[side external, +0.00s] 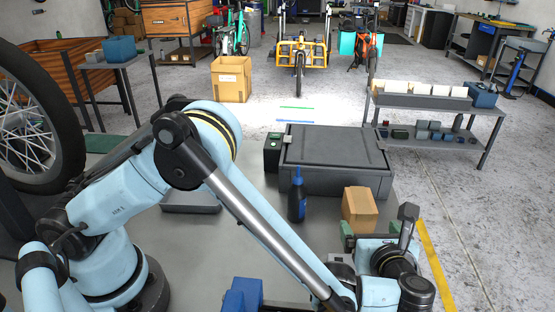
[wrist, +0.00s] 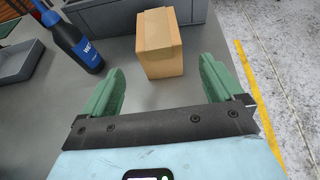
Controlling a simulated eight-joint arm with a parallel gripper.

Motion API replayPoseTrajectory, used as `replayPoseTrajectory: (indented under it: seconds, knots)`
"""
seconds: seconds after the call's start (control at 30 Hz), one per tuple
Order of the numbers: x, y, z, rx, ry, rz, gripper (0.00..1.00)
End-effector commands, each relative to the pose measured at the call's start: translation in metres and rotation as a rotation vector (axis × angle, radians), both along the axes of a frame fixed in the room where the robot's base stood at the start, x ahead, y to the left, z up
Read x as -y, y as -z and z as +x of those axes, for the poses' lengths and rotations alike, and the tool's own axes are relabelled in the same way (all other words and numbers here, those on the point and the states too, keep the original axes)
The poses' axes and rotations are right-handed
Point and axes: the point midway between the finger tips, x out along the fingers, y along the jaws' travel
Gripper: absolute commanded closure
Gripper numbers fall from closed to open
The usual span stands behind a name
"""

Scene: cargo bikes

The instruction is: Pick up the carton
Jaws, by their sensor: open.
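The carton (side external: 360,210) is a small brown cardboard box standing on the grey table, right of the dark bottle in the side view. In the wrist view the carton (wrist: 158,45) stands just beyond the fingertips, between the lines of the two fingers. My gripper (wrist: 162,80) is open and empty, with green fingers on either side of the gap. In the side view my gripper (side external: 374,236) is low at the near side of the carton, and the wrist hides part of it. The carton's far side is hidden.
A dark bottle with a blue label (wrist: 75,38) stands left of the carton; it also shows in the side view (side external: 297,197). A large grey lidded case (side external: 335,165) lies behind the carton. A blue block (side external: 243,295) is near the front. The table's right edge is close to the carton.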

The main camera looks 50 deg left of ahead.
Motion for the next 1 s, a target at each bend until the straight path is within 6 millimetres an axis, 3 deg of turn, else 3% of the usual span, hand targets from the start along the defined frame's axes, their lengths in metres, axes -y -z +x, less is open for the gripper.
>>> replayPoseTrajectory:
  seconds: [0.1, 0.37, 0.7, 1.0]
  knots:
    - [-0.015, 0.008, 0.012, 0.001, -0.004, 0.000, 0.06]
    - [-0.028, 0.015, 0.024, 0.000, -0.002, -0.002, 0.06]
    - [-0.059, 0.028, 0.051, 0.001, -0.001, -0.003, 0.06]
    - [-0.062, 0.030, 0.054, 0.001, 0.000, -0.004, 0.06]
